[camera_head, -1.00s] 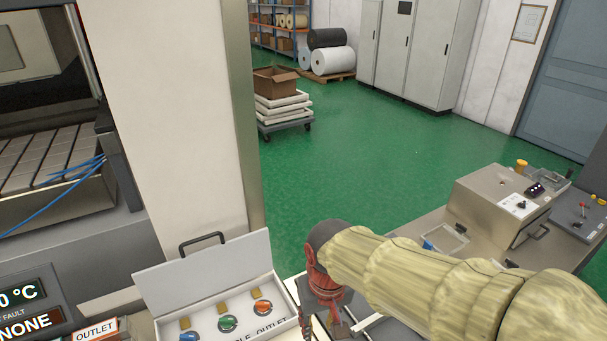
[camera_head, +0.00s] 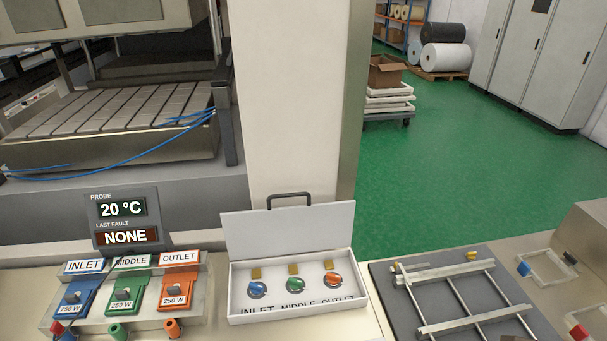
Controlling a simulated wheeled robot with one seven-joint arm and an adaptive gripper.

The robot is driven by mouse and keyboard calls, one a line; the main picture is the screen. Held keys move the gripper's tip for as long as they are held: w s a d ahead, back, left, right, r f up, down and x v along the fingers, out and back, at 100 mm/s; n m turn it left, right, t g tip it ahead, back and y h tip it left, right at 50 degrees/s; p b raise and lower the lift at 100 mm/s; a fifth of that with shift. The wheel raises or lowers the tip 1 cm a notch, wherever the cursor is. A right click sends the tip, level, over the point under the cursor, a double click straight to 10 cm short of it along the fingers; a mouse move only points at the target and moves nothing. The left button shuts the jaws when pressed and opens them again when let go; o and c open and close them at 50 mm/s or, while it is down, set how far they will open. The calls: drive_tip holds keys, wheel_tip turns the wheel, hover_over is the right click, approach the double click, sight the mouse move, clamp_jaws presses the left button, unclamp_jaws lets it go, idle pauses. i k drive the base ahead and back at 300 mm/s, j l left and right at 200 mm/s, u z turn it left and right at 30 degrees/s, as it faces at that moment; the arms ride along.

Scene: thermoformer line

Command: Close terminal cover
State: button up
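The terminal box (camera_head: 241,308) is white and sits on the beige bench in the lower middle of the head view. Its cover (camera_head: 290,228) is a white lid with a dark handle (camera_head: 290,197), hinged at the back edge and standing up open. Inside the box are a blue terminal (camera_head: 257,287), a green terminal (camera_head: 293,284) and an orange terminal (camera_head: 332,280), each with a brass-coloured tab behind it. Lettering along the box front reads INLET, MIDDLE, OUTLET.
Blue, green and orange heater plugs (camera_head: 124,292) stand left of the box, below the probe display (camera_head: 125,222) reading 20 °C and NONE. A metal frame (camera_head: 462,292) lies on a dark mat to the right. A pale column (camera_head: 293,120) rises behind the cover.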

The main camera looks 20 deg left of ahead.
sight(268, 233)
drive_tip(key=u, duration=1.15)
